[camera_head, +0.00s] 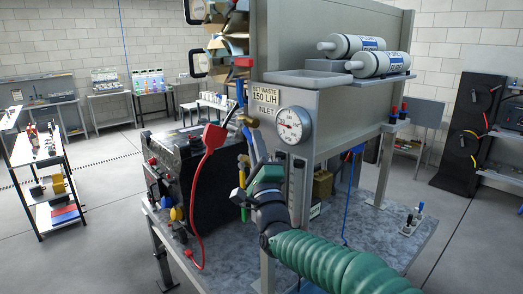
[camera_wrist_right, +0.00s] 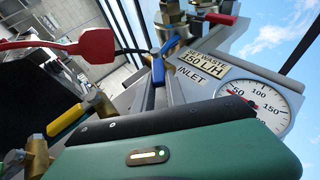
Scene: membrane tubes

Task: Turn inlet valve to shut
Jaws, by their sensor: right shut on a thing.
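The inlet valve's blue handle (camera_wrist_right: 153,88) shows beside the INLET label in the right wrist view, its lower end meeting the dark edge of my right gripper. In the head view the brass valve body (camera_head: 251,121) sits just left of the INLET label (camera_head: 267,110). My right gripper (camera_head: 256,142) reaches up from the lower right to just below this valve. Its green and black body fills the bottom of the wrist view. It is shut on the blue handle, though the fingertips and the contact are largely hidden. My left gripper is not in view.
A pressure gauge (camera_head: 293,125) is close right of the valve. A yellow handle (camera_head: 244,160) is below. White membrane tubes (camera_head: 381,64) lie on top.

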